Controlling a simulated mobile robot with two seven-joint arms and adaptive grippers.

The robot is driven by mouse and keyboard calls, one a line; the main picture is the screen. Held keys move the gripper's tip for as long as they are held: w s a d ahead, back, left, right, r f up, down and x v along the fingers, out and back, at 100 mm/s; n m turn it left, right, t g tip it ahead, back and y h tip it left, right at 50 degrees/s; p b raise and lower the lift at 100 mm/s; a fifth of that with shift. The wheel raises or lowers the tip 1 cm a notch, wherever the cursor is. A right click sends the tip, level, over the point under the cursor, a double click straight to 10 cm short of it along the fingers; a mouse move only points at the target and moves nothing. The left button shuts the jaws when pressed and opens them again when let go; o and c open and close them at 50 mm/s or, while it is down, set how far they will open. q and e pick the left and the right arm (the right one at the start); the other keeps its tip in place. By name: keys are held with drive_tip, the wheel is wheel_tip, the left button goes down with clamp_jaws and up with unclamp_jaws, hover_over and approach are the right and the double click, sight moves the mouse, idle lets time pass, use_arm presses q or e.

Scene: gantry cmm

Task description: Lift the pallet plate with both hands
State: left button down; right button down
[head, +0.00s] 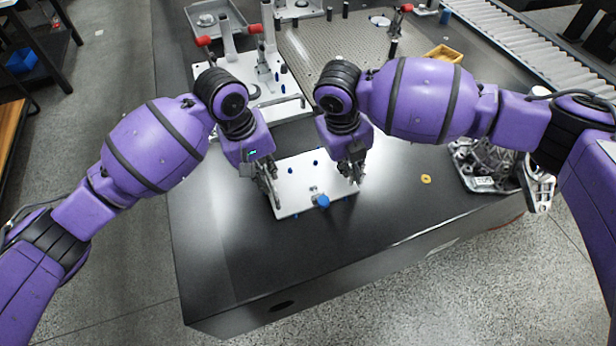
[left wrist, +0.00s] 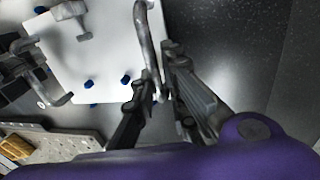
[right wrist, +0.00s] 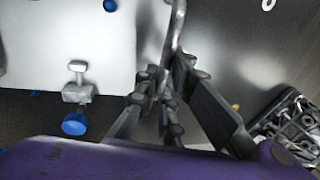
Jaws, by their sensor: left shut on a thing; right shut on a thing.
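The pallet plate (head: 305,178) is a white plate with several small blue pins and a blue knob (head: 322,201) at its near edge. It is over the dark table top, and I cannot tell whether it touches it. My left gripper (head: 272,188) is shut on a grey bar handle (left wrist: 148,35) at the plate's left side. My right gripper (head: 353,170) is shut on a similar bar handle (right wrist: 175,35) at its right side. The plate also shows in the left wrist view (left wrist: 105,45) and the right wrist view (right wrist: 70,30). Grippers hide parts of both handles.
A yellow ring (head: 426,179) and a grey metal casting (head: 478,183) are on the table to the right. Behind stand a white fixture with posts (head: 285,107), a perforated plate (head: 320,45) and a yellow tray (head: 443,53). The table's front area is clear.

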use_arm(q)
drive_tip(key=shift+w+d+r, duration=0.1)
drive_tip(key=shift+d+r, duration=0.1)
drive_tip(key=shift+r, duration=0.05)
use_arm(e)
drive_tip(key=shift+r, duration=0.1)
